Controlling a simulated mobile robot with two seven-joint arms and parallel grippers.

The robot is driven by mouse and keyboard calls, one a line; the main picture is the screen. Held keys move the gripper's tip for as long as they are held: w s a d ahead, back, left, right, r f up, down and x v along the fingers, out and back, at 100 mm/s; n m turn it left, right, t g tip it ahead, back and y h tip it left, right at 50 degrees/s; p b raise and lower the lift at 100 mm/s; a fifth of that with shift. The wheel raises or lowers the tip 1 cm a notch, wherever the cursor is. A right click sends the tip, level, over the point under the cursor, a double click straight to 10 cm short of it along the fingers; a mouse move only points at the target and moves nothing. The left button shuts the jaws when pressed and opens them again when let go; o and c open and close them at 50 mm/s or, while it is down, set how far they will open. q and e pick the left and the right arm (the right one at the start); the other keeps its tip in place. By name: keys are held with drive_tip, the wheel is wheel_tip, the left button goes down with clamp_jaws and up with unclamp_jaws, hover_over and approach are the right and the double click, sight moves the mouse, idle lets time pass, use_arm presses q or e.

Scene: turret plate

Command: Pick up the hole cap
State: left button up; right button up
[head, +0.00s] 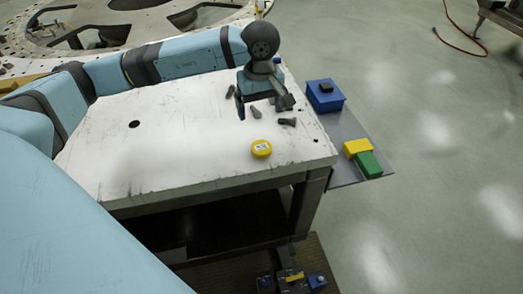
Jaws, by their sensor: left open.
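Several small dark grey pieces lie on the white tabletop (185,135) around my left gripper (264,104). One piece (256,112) lies below the gripper, one (287,122) to its right and nearer the front, and one (230,92) to its left. A round yellow object with a pale label (261,148) lies near the table's front right. I cannot tell for sure which of these is the hole cap. My left gripper points down over the right part of the table, open, with nothing seen between its fingers. My right gripper is not in view.
A blue box (325,97), a yellow block (357,147) and a green block (369,166) are on a grey side shelf (345,128). A large round plate with openings (25,24) is at the back left.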

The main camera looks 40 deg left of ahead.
use_arm(q)
hover_over(261, 147)
drive_tip(key=f, duration=0.5)
drive_tip(key=f+p, duration=0.1)
drive_tip(key=f, duration=0.2)
drive_tip(key=shift+w+a, duration=0.4)
drive_tip(key=shift+s+d+f+p, duration=0.15)
drive_tip(key=shift+f+p, duration=0.05)
drive_tip(key=shift+f, duration=0.7)
drive_tip(key=shift+s+d+f+p, duration=0.15)
drive_tip(key=shift+f+p, duration=0.1)
drive_tip(key=shift+f, duration=0.6)
drive_tip(key=shift+s+d+f+p, duration=0.1)
drive_tip(key=shift+d+f+p, duration=0.1)
drive_tip(key=shift+f, duration=0.7)
drive_tip(key=shift+a, duration=0.1)
drive_tip(key=c, duration=1)
